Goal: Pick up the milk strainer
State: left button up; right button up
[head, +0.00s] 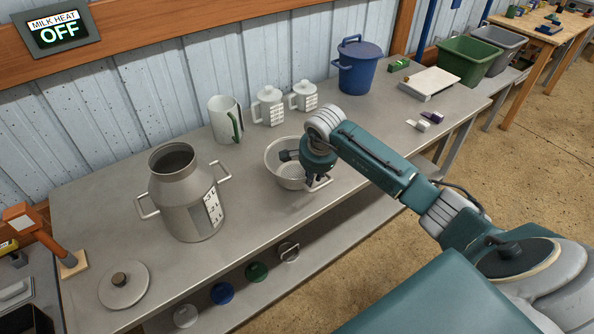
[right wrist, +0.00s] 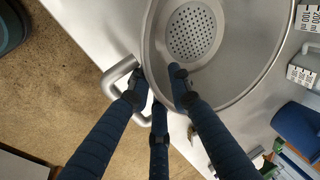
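The milk strainer (head: 274,160) is a round metal bowl with side handles, upright on the metal table in the head view. In the right wrist view its perforated bottom (right wrist: 192,32) and one handle (right wrist: 112,80) show. My right gripper (head: 303,170) is over the strainer's near right side, partly hiding it. Its dark blue fingers (right wrist: 155,88) are spread at the rim beside the handle, with one reaching over the bowl's inside. They look open; contact with the rim cannot be told. My left gripper is not in view.
A large milk can (head: 185,205) stands left of the strainer, its lid (head: 123,285) nearer the front. A jug (head: 222,125) and two lidded cups (head: 268,108) (head: 303,96) stand behind. A blue bucket (head: 358,70) is farther back right. The table's front edge is close to the strainer.

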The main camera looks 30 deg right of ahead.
jog(key=shift+w+f, duration=0.1)
jog(key=shift+f, duration=0.3)
jog(key=shift+c, duration=0.5)
grip_shut()
jog(key=shift+r, duration=0.15)
jog(key=shift+r, duration=0.6)
notch_tip(320, 180, up, 19)
jog(key=b, duration=0.2)
jog(key=shift+f+b, duration=0.15)
jog(key=shift+b, duration=0.2)
